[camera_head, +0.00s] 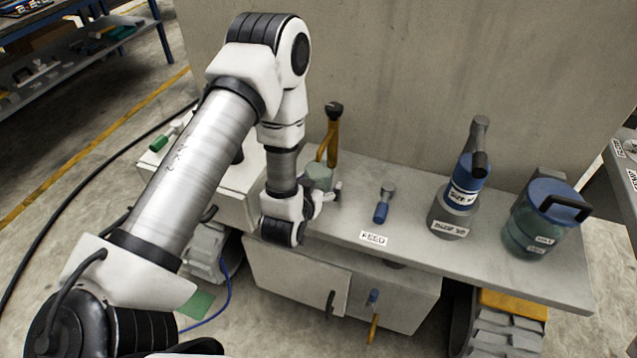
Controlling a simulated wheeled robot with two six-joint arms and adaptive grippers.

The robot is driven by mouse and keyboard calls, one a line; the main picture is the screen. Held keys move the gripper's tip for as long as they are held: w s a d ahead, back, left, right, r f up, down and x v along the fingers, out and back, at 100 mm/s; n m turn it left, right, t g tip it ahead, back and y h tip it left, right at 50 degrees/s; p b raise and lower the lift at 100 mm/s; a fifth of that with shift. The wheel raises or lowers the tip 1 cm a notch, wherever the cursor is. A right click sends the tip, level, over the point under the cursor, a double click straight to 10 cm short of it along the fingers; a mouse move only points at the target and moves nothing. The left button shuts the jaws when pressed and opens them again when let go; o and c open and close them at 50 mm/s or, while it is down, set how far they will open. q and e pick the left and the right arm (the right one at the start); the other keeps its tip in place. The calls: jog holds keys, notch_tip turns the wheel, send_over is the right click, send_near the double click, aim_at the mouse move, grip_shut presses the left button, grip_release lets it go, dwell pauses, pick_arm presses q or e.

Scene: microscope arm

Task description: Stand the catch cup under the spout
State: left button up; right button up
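A small grey-green cup (319,176) shows just beyond my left gripper, partly hidden by it; it looks like the catch cup. My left gripper (322,197) is over the middle of the bench, its fingers right by the cup's near side. I cannot tell whether the fingers are closed on the cup or only beside it. A brass pipe with a dark top (332,135) rises behind the cup, close to the wall; it may be the spout. Whether the cup is directly under its outlet is unclear. My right gripper is not in view.
On the bench (520,268) stand a blue-handled part (383,204) by the FEED label (373,239), a grey and blue bottle (456,207) and a blue-lidded jar (540,225). A concrete wall (430,80) closes the back. A green-tipped item (160,141) lies left, past my arm.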

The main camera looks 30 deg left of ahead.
pick_arm(q)
jog(key=shift+w+r, duration=0.1)
jog(key=shift+r, duration=0.05)
jog(key=shift+s+r, duration=0.2)
jog(key=p+v, duration=0.1)
jog(key=v, duration=0.6)
jog(key=shift+w+r, duration=0.1)
jog(key=shift+r, duration=0.1)
jog(key=p+v, duration=0.4)
jog(key=p, duration=0.1)
jog(key=shift+r, duration=0.2)
jog(key=s+d+f+m+g+h, duration=0.1)
jog(key=s+d+f+g, duration=0.2)
jog(key=s+f+g, duration=0.3)
jog(key=s+d+f+m+g+h, duration=0.1)
jog(key=s+d+f+g+h, duration=0.1)
jog(key=s+f+g, duration=0.5)
jog(key=s+d+f, duration=0.1)
jog(key=s, duration=0.4)
jog(key=shift+f, duration=0.3)
